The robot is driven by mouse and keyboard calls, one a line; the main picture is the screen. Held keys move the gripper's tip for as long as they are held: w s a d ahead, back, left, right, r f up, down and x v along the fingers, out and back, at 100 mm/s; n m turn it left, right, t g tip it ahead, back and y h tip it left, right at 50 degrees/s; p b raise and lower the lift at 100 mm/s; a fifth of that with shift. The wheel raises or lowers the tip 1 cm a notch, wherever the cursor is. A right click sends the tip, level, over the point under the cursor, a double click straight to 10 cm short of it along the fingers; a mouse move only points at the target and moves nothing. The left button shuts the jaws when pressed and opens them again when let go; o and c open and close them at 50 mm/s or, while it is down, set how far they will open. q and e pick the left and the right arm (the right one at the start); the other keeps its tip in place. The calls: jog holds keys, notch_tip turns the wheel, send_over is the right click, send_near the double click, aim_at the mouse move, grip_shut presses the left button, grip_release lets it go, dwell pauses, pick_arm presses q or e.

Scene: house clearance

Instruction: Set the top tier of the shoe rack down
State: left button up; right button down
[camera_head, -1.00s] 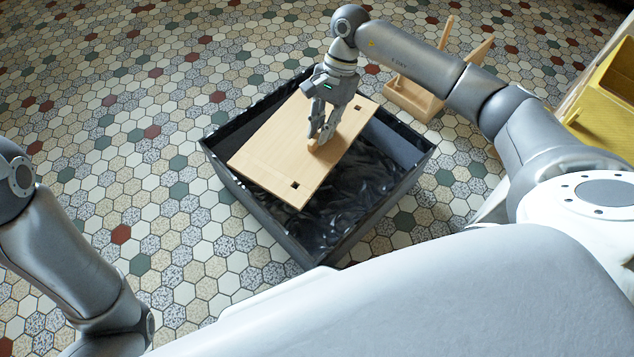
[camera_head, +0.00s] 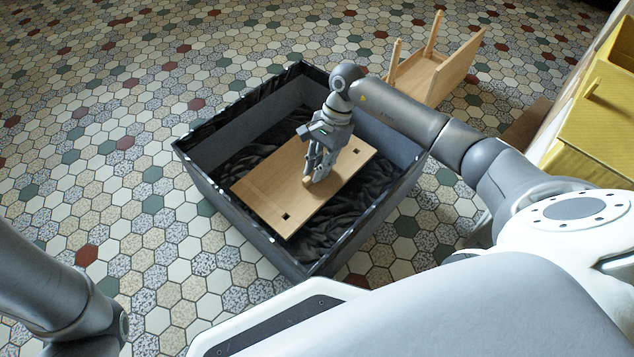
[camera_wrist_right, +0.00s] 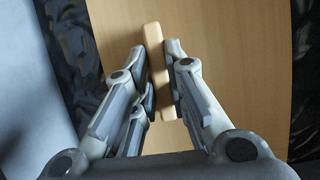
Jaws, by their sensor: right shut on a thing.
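The top tier of the shoe rack (camera_head: 280,192) is a flat, light wooden board with square holes near its ends. It lies within the walls of a dark open box (camera_head: 232,206) with a crumpled black lining, below the rim. I cannot tell whether the board touches the lining. My right gripper (camera_head: 312,180) is above the board, shut on a small raised wooden bar on its face. In the right wrist view the fingers press on both sides of that bar (camera_wrist_right: 158,70). My left arm shows at the left edge, its gripper out of view.
The rest of the wooden rack (camera_head: 436,72), with upright posts, stands on the tiled floor behind the box. A yellow piece of furniture (camera_head: 597,125) is at the right edge. The tiled floor (camera_head: 90,130) left of the box is clear.

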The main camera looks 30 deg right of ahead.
jog(key=shift+f+b, duration=1.5)
jog(key=shift+f, duration=0.7)
jog(key=shift+r, duration=0.1)
jog(key=c, duration=1.4)
grip_release()
jog(key=shift+c, duration=0.2)
jog(key=p+v, duration=0.8)
jog(key=v, duration=0.4)
jog(key=shift+p, duration=0.3)
jog(key=shift+a, duration=0.1)
